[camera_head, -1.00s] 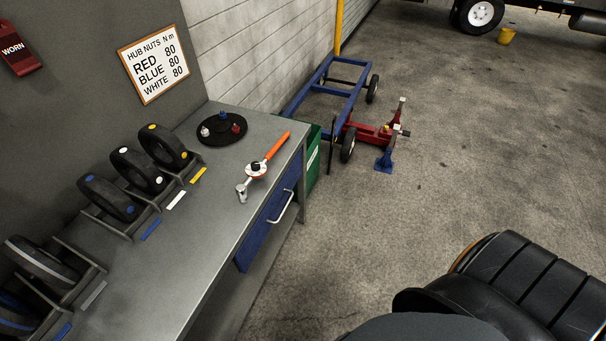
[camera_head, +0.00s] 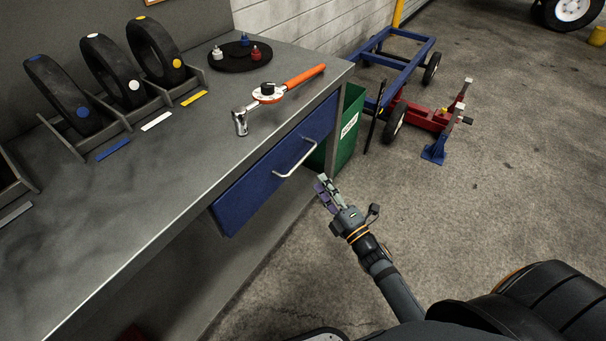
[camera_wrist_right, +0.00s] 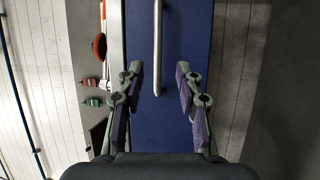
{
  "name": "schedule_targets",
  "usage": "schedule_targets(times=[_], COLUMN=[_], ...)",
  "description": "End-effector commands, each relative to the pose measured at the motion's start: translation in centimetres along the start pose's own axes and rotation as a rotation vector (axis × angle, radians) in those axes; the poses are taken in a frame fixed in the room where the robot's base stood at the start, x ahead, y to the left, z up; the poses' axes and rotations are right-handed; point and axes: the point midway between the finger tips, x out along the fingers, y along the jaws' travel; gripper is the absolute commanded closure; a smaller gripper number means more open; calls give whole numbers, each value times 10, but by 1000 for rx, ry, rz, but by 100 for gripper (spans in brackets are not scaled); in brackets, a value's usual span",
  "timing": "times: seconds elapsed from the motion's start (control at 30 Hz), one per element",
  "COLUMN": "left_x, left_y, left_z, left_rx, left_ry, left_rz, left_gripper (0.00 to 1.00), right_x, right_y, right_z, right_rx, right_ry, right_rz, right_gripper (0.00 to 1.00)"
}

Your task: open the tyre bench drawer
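The tyre bench drawer has a blue front (camera_head: 250,192) under the bench top and looks closed. Its silver bar handle (camera_head: 296,160) stands out from the front; it also shows in the right wrist view (camera_wrist_right: 158,50). My right gripper (camera_head: 326,188) is just in front of the drawer, close to the handle's right end and apart from it. In the right wrist view the purple-padded fingers (camera_wrist_right: 160,92) are spread, with the handle's end between their tips and nothing gripped. My left gripper is not in view.
The grey bench top (camera_head: 180,150) holds a torque wrench (camera_head: 268,93), a round black tray (camera_head: 242,54) and several tyres in racks. A green bin (camera_head: 348,128) stands by the bench end. A blue trolley (camera_head: 392,50) and red jack (camera_head: 425,116) are beyond.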

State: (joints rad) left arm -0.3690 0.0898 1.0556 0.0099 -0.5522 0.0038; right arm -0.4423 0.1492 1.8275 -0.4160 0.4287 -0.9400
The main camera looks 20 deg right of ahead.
Motion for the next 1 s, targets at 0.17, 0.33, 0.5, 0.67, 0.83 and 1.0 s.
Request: schedule_targets(times=[0.17, 0.33, 0.5, 0.67, 0.83, 1.0], left_x=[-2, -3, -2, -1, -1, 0], left_y=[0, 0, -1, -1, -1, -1], left_z=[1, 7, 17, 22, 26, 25], left_rx=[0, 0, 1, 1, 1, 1], left_ry=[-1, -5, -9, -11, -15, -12], left_rz=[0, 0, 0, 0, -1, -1], left_gripper=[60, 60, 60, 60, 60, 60], right_x=[5, 34, 71, 95, 105, 106], right_y=[5, 7, 6, 5, 4, 3], right_z=[-1, -1, 0, 0, 0, 0], right_rx=[-6, -4, -5, -4, -3, -3], right_ry=[3, 0, 0, 0, 0, 0], right_rz=[7, 9, 8, 6, 5, 4], right_gripper=[64, 64, 64, 64, 64, 64])
